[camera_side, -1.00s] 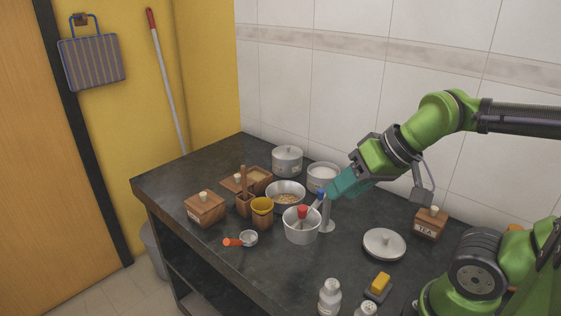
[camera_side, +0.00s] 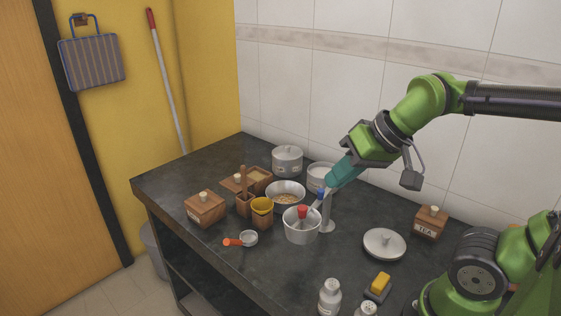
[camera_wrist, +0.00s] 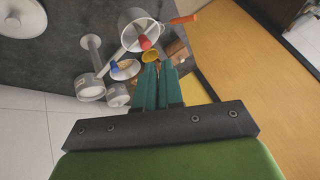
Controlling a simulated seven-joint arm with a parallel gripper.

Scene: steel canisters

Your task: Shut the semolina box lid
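A wooden box (camera_side: 262,175) at the back left of the counter stands open, with pale contents showing. Its wooden lid with a light knob (camera_side: 238,180) sits at its left side; I take this for the semolina box, though no label on it is readable. Brown wood also shows beyond the fingertips in the wrist view, too small to tell apart. My gripper (camera_side: 331,183) is above the counter, to the right of the box and near the white canister. In the wrist view its teal fingers (camera_wrist: 158,65) are close together with nothing seen between them.
Metal canisters (camera_side: 287,160) stand behind.

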